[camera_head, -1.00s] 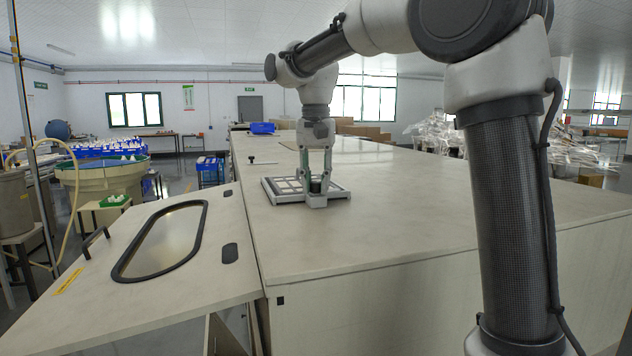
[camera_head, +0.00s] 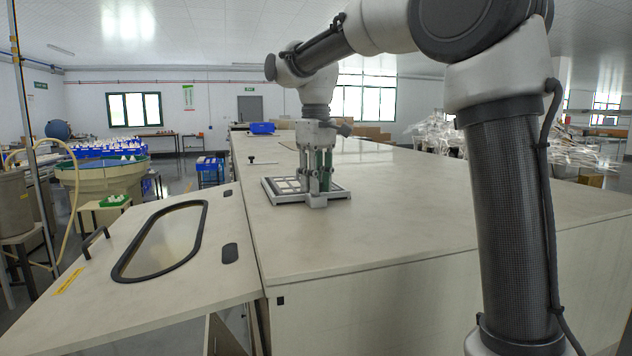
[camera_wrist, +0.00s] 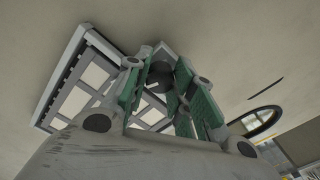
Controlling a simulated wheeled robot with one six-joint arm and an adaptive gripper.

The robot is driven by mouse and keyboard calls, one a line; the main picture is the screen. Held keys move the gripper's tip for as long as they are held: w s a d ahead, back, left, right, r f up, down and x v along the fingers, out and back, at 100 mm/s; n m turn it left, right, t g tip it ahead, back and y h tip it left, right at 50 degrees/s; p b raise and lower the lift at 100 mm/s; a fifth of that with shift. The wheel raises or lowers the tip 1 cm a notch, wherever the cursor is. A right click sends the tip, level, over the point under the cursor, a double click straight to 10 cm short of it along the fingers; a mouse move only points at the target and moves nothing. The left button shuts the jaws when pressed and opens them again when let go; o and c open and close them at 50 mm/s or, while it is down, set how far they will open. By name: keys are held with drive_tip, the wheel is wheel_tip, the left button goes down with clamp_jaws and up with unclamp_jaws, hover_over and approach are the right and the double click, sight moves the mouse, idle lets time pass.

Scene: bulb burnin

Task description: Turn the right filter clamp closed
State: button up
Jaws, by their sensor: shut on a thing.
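The filter frame (camera_head: 342,193) is a pale grey grid-like panel lying flat on the long worktop. It also shows in the wrist view (camera_wrist: 66,72). My gripper (camera_head: 317,196) points down at the right part of the frame's near side. In the wrist view my gripper (camera_wrist: 163,68) has its green-padded fingers around a dark round clamp knob (camera_wrist: 158,75) at the frame's edge, and is shut on it. A small light mark shows on the knob. In the head view the fingers hide the knob. I cannot tell how far the clamp is turned.
The long worktop (camera_head: 400,225) is clear in front and to the right of the frame. A lower hinged-looking panel with an oval window (camera_head: 125,268) and a handle (camera_head: 97,236) lies at the left. A blue bin (camera_head: 262,128) stands farther back.

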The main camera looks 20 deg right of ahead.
drive_tip(key=shift+n, duration=2.3)
drive_tip(key=o, duration=1.1)
drive_tip(key=shift+c, duration=0.2)
wheel_tip(320, 180, up, 12)
drive_tip(key=shift+s, duration=0.1)
